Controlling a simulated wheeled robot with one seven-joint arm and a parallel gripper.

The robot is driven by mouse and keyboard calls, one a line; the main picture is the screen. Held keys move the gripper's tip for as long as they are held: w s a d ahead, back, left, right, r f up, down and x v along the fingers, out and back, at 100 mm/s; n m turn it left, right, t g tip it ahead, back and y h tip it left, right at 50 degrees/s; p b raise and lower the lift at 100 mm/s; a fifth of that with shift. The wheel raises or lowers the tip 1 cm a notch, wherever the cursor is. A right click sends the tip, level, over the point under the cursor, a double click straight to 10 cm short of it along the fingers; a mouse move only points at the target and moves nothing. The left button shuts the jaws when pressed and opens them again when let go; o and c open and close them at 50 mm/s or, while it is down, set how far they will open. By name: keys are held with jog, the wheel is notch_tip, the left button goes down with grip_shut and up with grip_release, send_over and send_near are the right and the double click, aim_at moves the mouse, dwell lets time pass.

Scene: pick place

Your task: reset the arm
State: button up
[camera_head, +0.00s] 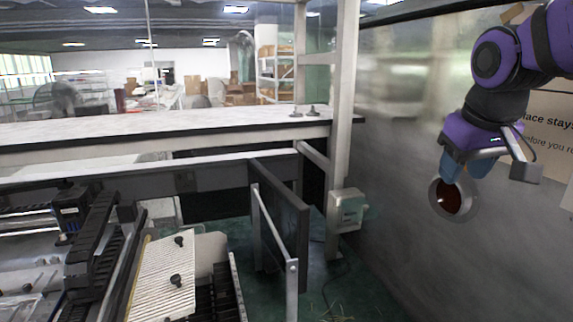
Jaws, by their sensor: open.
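My arm, purple and black, reaches in from the top right. My gripper (465,170) is at its lower end, with blue fingertips pointing down; it is open. No object shows between the fingertips. A round thing with a grey rim and a dark red inside (453,200) shows just below the fingertips, against the grey wall. I cannot tell whether it is fixed to the wall or whether the fingertips touch it.
The grey wall (400,230) fills the right side, with a printed sign (552,125) beside my arm. A pale post (343,90) carries a small box (346,210). A long white counter (150,124) crosses the back. Machinery and a ribbed white plate (162,275) are lower left.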

jog(key=s+d+f+m+t, duration=0.1)
jog(key=s+f, duration=0.2)
jog(key=s, duration=1.1)
jog(key=shift+d+y, duration=0.4)
jog(key=shift+w, duration=0.1)
dwell(1.3)
